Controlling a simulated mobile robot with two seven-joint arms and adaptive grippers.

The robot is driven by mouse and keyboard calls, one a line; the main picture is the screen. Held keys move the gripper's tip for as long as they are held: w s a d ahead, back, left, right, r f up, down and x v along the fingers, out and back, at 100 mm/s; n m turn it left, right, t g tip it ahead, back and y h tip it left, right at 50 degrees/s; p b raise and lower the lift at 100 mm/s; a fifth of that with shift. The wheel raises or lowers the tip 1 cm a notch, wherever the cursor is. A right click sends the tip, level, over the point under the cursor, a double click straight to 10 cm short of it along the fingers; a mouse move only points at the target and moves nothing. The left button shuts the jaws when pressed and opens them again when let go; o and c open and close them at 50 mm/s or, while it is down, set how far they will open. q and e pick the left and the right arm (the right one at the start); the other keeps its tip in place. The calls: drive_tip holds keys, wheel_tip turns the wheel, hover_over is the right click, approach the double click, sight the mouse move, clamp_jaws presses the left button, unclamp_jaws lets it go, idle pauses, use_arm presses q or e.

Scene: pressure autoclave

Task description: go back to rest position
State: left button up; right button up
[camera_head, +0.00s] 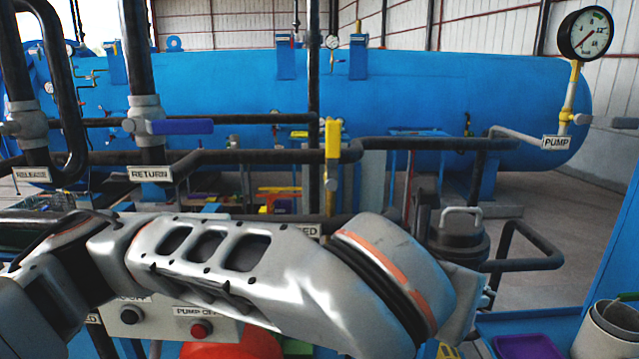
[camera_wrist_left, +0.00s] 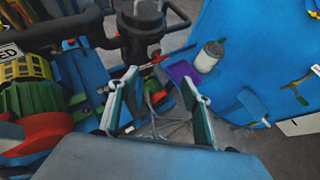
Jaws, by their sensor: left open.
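My left arm reaches across the front of the head view from the left edge to right of centre. Its gripper is mostly hidden behind the wrist there. In the left wrist view my left gripper (camera_wrist_left: 158,77) shows two separated fingers. It is open, with nothing between the fingers. My right gripper is not in view.
Black pipes and a yellow valve handle (camera_head: 332,138) stand behind my arm. A panel with a red button (camera_head: 201,329) lies below it. A purple tray (camera_head: 525,347) and a white container (camera_head: 612,322) are at the lower right. A blue tank (camera_head: 450,90) fills the back.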

use_arm(q)
drive_tip(key=w+f+n+g+h, duration=0.1)
drive_tip(key=w+f+n+h, duration=0.45)
drive_tip(key=n, duration=0.85)
drive_tip(key=w+a+f+n+t+y, duration=0.1)
drive_tip(key=w+a+f+n+y, duration=0.15)
drive_tip(key=a+f+n, duration=0.6)
drive_tip(key=w+a+f+n+t+y, duration=0.15)
drive_tip(key=w+a+f+n, duration=0.35)
drive_tip(key=f, duration=0.6)
drive_tip(key=s+a+f+n+t+y, duration=0.1)
drive_tip(key=s+a+f+n+y, duration=0.1)
drive_tip(key=s+a+f+n, duration=0.35)
drive_tip(key=s+a+f+n+y, duration=0.2)
drive_tip(key=a+f, duration=0.4)
drive_tip(key=f, duration=0.5)
drive_tip(key=s+a+f+n+g+y, duration=0.1)
drive_tip(key=s+a+f+n+y, duration=0.2)
drive_tip(key=s+a+f, duration=1)
drive_tip(key=shift+s+a+n, duration=0.45)
drive_tip(key=shift+s+n, duration=0.45)
drive_tip(key=shift+n, duration=0.1)
